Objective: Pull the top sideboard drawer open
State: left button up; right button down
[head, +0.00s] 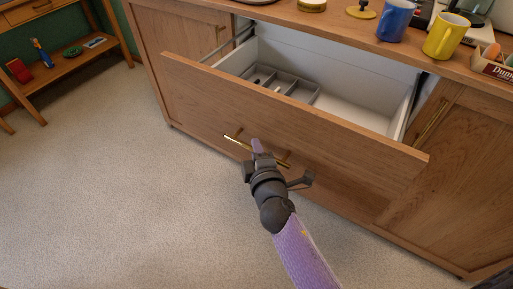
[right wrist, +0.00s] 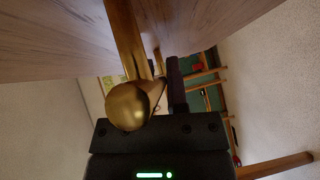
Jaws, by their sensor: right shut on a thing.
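The top sideboard drawer (head: 290,115) is open, pulled well out from the wooden sideboard (head: 135,50). Its white inside shows, with a grey divided tray (head: 285,82) at the left. A brass bar handle (head: 234,139) runs across the drawer front. My right gripper (head: 258,150) is at the middle of this handle and shut on it. In the right wrist view the brass bar (right wrist: 124,40) with its round end runs up between the dark fingers. My left gripper is in neither view.
A blue mug (head: 394,20), a yellow mug (head: 446,37) and other small items stand on the sideboard top. A wooden shelf unit (head: 75,60) stands at the far left. The carpet (head: 110,190) at the left and front is clear.

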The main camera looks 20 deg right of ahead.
jog(key=shift+a, duration=0.1)
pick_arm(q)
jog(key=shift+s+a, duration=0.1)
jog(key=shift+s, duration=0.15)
